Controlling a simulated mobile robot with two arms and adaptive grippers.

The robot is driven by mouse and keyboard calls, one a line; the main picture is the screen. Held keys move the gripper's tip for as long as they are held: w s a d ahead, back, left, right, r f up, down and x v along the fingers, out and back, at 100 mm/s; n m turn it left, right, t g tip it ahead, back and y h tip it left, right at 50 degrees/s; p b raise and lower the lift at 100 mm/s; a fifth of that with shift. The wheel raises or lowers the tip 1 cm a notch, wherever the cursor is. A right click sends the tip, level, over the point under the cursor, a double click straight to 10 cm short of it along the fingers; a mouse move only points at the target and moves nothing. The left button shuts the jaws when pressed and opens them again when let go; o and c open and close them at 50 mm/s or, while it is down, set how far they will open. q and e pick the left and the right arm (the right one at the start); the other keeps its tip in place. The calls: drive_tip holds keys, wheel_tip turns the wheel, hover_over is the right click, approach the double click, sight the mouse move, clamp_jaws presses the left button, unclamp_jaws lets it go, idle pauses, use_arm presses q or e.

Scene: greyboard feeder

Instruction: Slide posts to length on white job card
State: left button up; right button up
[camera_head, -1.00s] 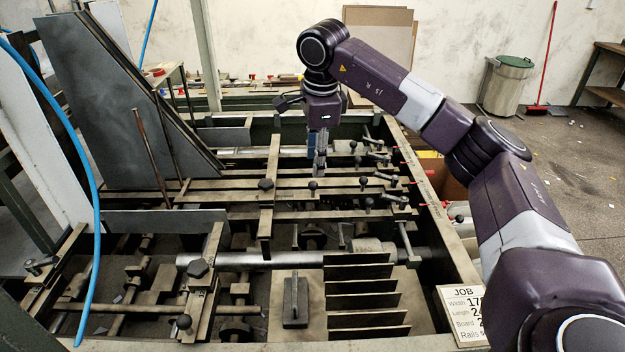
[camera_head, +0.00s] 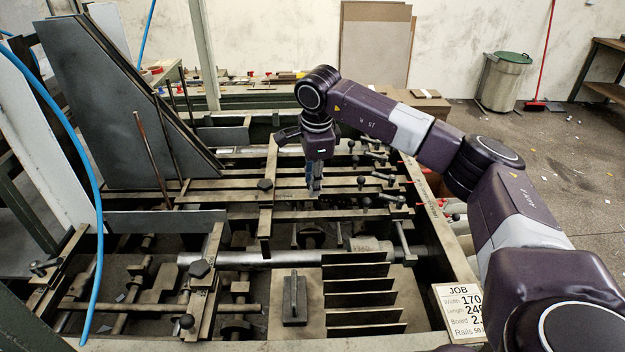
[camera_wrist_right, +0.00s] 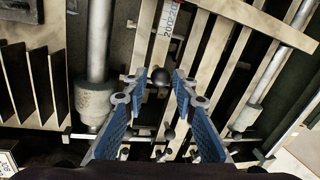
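The white job card (camera_head: 460,314) lies at the feeder's front right; it reads JOB, Width 170, Length 24 with its end hidden by my arm, Board, Rails. My right gripper (camera_head: 315,190) points down at the slatted rails in the middle of the feeder. In the right wrist view its blue-padded fingers (camera_wrist_right: 160,90) are apart, with a round black knob (camera_wrist_right: 160,77) showing between their tips. I cannot tell if they touch it. A bar with a printed scale (camera_wrist_right: 168,35) runs beside the knob. Which parts are the posts is unclear. My left gripper is not in view.
Several dark upright plates (camera_head: 356,286) stand at the front centre, beside a flat block with a handle (camera_head: 294,300). A thick grey roller (camera_head: 270,259) crosses the frame. Tall slanted boards (camera_head: 110,110) stand at the left. Several black-knobbed levers (camera_head: 378,176) line the right side.

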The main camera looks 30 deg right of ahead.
clamp_jaws()
drive_tip(key=shift+s+d, duration=0.1)
drive_tip(key=shift+d, duration=0.15)
drive_tip(key=shift+o, duration=1.9)
unclamp_jaws()
wheel_tip(320, 180, up, 12)
drive_tip(key=s, duration=0.2)
drive_tip(key=shift+a, duration=0.45)
drive_tip(key=shift+s+f, duration=0.1)
